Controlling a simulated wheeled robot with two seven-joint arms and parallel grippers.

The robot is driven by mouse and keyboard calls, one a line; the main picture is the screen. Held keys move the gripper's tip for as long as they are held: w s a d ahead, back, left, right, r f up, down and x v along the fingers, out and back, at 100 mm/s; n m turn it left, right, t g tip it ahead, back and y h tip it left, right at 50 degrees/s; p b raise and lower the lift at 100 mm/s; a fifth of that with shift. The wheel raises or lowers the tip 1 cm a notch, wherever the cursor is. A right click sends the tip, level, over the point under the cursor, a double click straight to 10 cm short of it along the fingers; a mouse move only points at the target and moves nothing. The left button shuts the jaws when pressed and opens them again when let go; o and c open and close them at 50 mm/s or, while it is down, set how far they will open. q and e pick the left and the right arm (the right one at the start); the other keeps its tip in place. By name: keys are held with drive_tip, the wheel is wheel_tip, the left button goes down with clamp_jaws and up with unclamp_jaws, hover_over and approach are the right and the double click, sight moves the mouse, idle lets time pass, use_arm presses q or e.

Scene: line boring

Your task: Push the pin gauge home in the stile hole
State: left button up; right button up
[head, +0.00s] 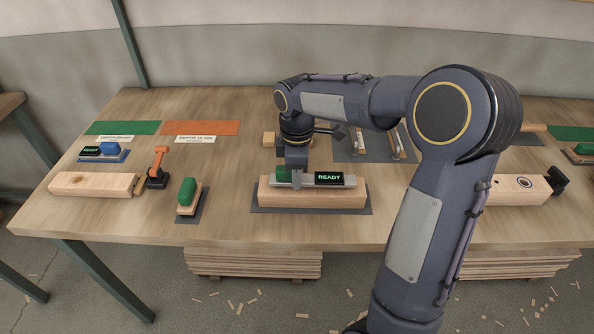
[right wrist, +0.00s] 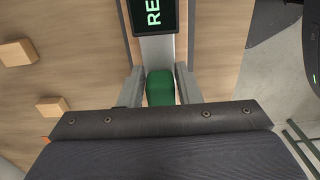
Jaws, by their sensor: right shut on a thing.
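My right gripper (head: 297,180) reaches down over the middle of the bench. It is shut on the green grip (right wrist: 160,90) of a grey gauge with a lit display (head: 329,179) reading READY. The gauge lies along a wooden block (head: 340,198) on a dark mat. I cannot tell whether it touches the block. I cannot tell which piece is the pin gauge. My left gripper is out of view.
Another beam (head: 92,185) lies at left beside an orange clamp (head: 157,165). A blue device (head: 109,147) with a READY display sits behind it. Green (head: 124,128) and orange (head: 201,128) panels lie at the back. My right arm hides the bench's right middle.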

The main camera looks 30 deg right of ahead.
drive_tip(key=shift+f, duration=0.6)
drive_tip(key=o, duration=1.2)
drive_tip(key=shift+c, duration=0.2)
wheel_tip(320, 180, up, 8)
drive_tip(key=p, duration=0.6)
drive_tip(key=shift+r+p, duration=0.1)
drive_tip(key=shift+p, duration=0.25)
drive_tip(key=shift+s+r, duration=0.15)
drive_tip(key=shift+s, duration=0.15)
drive_tip(key=s+a+r+m+t+y, duration=0.1)
drive_tip(key=s+a+m+t+y, duration=0.1)
drive_tip(key=s+m, duration=0.4)
drive_tip(key=s+a+r+m+t+y, duration=0.1)
drive_tip(key=s+a+m+t, duration=0.2)
drive_tip(key=s, duration=1.2)
drive_tip(key=a+m, duration=0.2)
drive_tip(key=m, duration=0.2)
drive_tip(key=shift+s+a+t+y, duration=0.2)
drive_tip(key=shift+s+t+y, duration=0.1)
drive_tip(key=shift+y, duration=0.1)
